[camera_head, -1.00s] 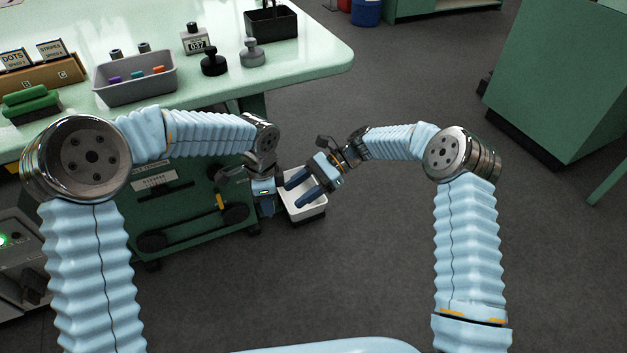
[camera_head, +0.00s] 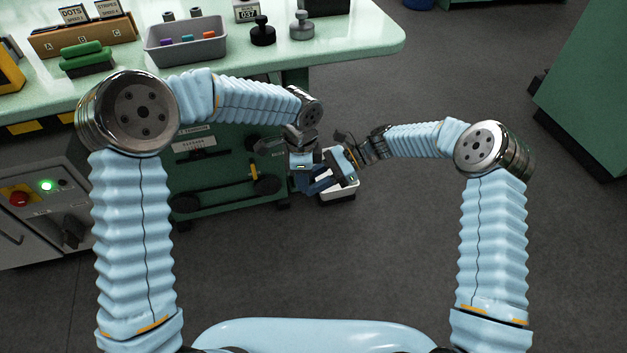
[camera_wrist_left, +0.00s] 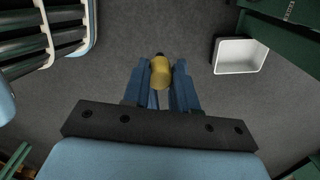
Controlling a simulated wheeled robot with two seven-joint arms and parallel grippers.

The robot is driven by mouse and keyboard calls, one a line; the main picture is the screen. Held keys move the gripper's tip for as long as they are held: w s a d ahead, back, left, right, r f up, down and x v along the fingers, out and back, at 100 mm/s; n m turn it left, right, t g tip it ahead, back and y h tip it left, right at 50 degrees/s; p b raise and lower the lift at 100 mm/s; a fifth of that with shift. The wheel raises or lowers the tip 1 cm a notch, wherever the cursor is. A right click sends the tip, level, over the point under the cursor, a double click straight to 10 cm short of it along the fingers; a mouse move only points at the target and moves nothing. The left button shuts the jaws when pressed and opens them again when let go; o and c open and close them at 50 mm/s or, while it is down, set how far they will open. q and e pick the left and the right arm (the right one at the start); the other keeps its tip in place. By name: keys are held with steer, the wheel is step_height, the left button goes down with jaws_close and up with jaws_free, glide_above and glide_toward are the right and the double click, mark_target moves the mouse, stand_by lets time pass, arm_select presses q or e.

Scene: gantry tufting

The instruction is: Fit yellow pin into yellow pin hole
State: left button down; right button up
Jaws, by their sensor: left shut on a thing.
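A yellow pin (camera_wrist_left: 160,74), a short cylinder with a dark end, stands between the two blue fingers of my left gripper (camera_wrist_left: 161,82) in the left wrist view. The fingers are shut on it. In the head view my left gripper (camera_head: 303,178) is in front of the green machine panel, low beside the table, and the pin is hidden. My right gripper (camera_head: 320,182) is just to its right, with blue fingers apart over a white bin and partly covered by my left gripper. I cannot make out a yellow pin hole.
The white bin (camera_head: 338,193) is below the grippers; it also shows in the left wrist view (camera_wrist_left: 240,56). The green panel (camera_head: 225,178) carries dark bars and a small yellow part (camera_head: 254,171). The green table (camera_head: 350,48) holds a grey tray (camera_head: 186,50).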

steer(key=o, duration=0.8)
steer(key=shift+s, duration=0.15)
steer(key=shift+c, duration=0.2)
steer(key=shift+o, duration=0.3)
